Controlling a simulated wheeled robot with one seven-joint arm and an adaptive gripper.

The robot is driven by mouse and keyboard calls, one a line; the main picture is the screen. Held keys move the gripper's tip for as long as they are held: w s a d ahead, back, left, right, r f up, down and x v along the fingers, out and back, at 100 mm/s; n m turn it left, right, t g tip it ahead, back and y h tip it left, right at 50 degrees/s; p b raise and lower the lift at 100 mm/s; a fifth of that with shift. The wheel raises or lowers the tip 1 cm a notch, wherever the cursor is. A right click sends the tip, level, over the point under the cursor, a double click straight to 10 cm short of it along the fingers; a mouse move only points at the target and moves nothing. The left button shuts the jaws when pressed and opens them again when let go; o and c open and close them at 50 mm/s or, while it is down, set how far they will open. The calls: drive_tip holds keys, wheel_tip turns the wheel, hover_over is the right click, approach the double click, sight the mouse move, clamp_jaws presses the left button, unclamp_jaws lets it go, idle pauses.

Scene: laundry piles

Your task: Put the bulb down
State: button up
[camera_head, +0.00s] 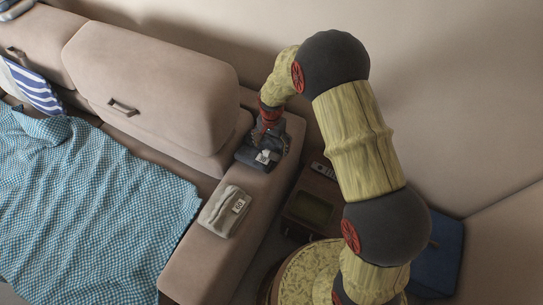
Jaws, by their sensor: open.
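My gripper (269,143) points down over the far part of the couch's armrest (212,262). It is open. A small white object (264,156), perhaps the bulb, shows right by the fingertips, on or just above a dark folded item (247,158) lying on the armrest. It is too small to tell its shape for certain, or whether the fingers still touch it. The gripper partly hides the dark item.
A grey-beige folded cloth (224,212) with a label lies nearer on the armrest. A blue checked blanket (85,205) covers the seat. Right of the armrest are a dark low stand (312,207) with a remote (323,171) and a blue box (440,255). Walls close in behind.

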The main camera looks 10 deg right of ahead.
sight(271, 153)
wheel_tip(271, 153, down, 4)
drive_tip(key=shift+s+f+b, duration=0.15)
drive_tip(key=shift+f+b, duration=0.1)
drive_tip(key=shift+b, duration=0.55)
drive_tip(key=shift+r, duration=0.1)
drive_tip(key=shift+c, duration=1.1)
drive_tip(key=c, duration=0.8)
drive_tip(key=shift+c, duration=0.9)
